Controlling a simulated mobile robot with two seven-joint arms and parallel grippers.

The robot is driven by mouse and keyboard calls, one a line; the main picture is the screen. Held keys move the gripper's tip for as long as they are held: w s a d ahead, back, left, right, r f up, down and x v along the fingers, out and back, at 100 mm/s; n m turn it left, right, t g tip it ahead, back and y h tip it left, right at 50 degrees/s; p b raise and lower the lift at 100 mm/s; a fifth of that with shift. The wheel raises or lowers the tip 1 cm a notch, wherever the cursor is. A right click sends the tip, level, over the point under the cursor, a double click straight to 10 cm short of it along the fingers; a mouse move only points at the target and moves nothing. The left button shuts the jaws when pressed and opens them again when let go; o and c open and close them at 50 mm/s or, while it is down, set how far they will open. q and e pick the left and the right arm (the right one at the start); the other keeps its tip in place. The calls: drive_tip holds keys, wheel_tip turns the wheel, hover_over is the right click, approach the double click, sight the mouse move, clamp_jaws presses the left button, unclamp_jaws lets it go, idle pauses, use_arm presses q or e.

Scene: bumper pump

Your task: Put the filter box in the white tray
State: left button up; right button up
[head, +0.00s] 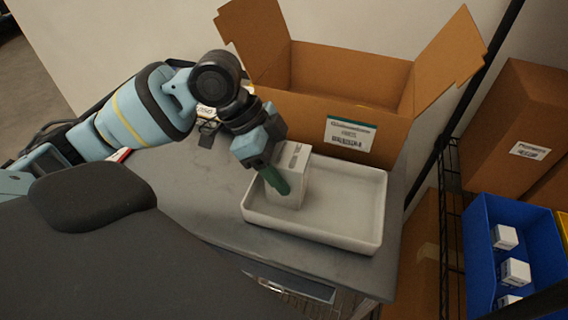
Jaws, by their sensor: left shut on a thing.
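The filter box, a white carton (294,189), stands in the left part of the white tray (345,236). My left gripper (275,178) reaches down over the tray and is shut on the box at its near left side. A green finger shows against the carton's face; the other finger is hidden. Whether the box's base touches the tray floor is hard to tell. The right part of the tray is empty. My right gripper is not in view.
An open cardboard box (310,105) stands right behind the tray. A blue bin (485,265) with several small white boxes is on a rack at the right. A brown carton (516,130) stands behind it. The grey table (200,205) is clear left of the tray.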

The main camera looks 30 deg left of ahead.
use_arm(q)
drive_tip(key=o, duration=1.3)
drive_tip(key=p+v, duration=0.1)
drive_tip(key=v, duration=1.1)
drive_tip(key=shift+r, duration=0.1)
